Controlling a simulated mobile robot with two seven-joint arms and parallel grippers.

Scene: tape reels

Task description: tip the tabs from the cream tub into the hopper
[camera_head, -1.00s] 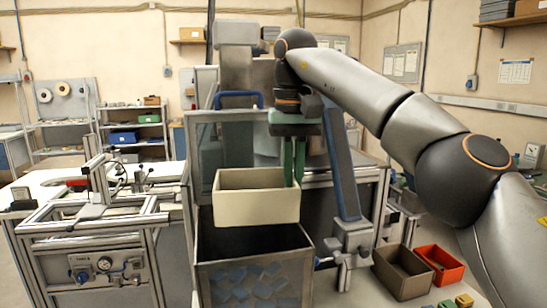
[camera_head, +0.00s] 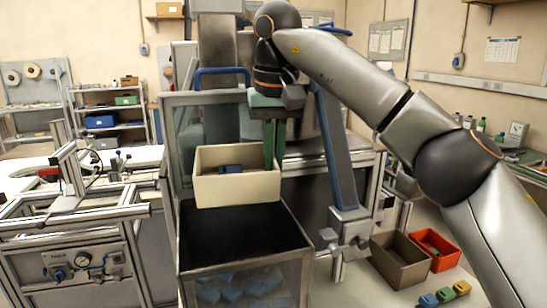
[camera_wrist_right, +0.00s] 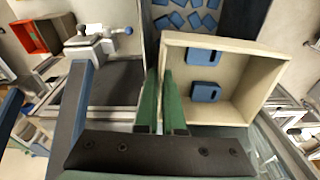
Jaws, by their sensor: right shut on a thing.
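The cream tub (camera_head: 237,190) hangs above the hopper (camera_head: 200,235), roughly upright, and overlaps its back part in the head view. My right gripper (camera_head: 274,160) is shut on one wall of the tub; in the wrist view its green fingers (camera_wrist_right: 160,95) straddle that wall of the tub (camera_wrist_right: 268,85). Two blue tabs (camera_wrist_right: 205,91) lie inside the tub in the wrist view; they also show as a dark blue patch (camera_head: 230,169) in the head view. Several blue tabs (camera_head: 233,293) lie low in the hopper, seen through its clear front. My left gripper is not in view.
A blue slanted post (camera_head: 335,150) and a metal clamp (camera_head: 347,230) stand right of the hopper. A brown bin (camera_head: 400,262) and an orange bin (camera_head: 436,248) sit at right, with small coloured blocks (camera_head: 445,294) in front. A framed bench (camera_head: 85,235) stands left.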

